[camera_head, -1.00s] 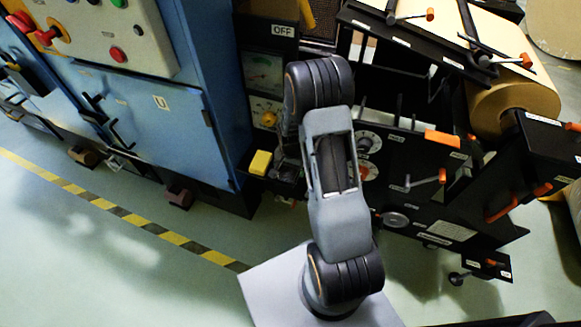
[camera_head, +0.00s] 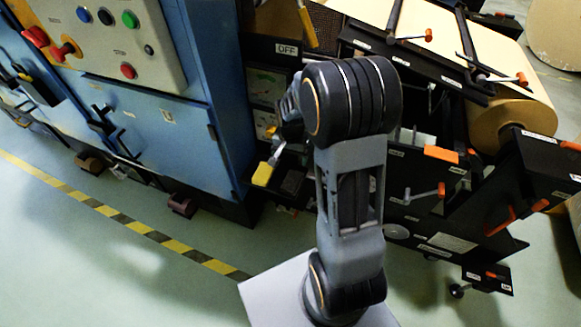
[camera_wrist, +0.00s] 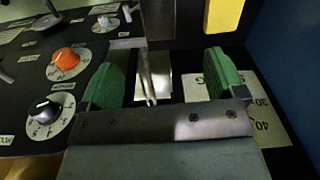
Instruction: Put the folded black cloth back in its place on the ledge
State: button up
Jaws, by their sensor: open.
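In the wrist view my gripper (camera_wrist: 163,76) is open, with its two green finger pads apart. No cloth shows held between the pads; a pale plate and a thin metal rod show in the gap. In the head view my arm hides most of the gripper. A small dark, flat patch (camera_head: 292,182) lies right of a yellow block on the dark ledge (camera_head: 278,196). It may be the folded black cloth, but I cannot tell. No cloth can be made out for sure in the wrist view.
The yellow block (camera_head: 262,174) stands at the ledge's left end. A blue cabinet (camera_head: 160,115) is left of it. The black machine with orange handles (camera_head: 425,195) and a kraft roll (camera_head: 510,112) is right. An orange knob (camera_wrist: 65,62) is close left of the fingers.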

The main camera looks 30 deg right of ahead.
jog(key=s+a+r+n+t, duration=0.1)
jog(key=s+a+r+n, duration=0.2)
jog(key=s+r, duration=0.3)
jog(key=s+a+r+n+t, duration=0.1)
jog(key=s+a+r+n, duration=0.3)
jog(key=s, duration=0.4)
notch_tip(320, 180, up, 3)
jog(key=shift+s+a+f+n+t, duration=0.2)
jog(key=shift+n+t, duration=0.1)
jog(key=shift+n, duration=0.3)
jog(key=shift+r, duration=0.1)
notch_tip(320, 180, up, 17)
jog(key=p, duration=1.5)
jog(key=shift+s+a+t+p, duration=0.15)
jog(key=shift+a+t+p, duration=0.15)
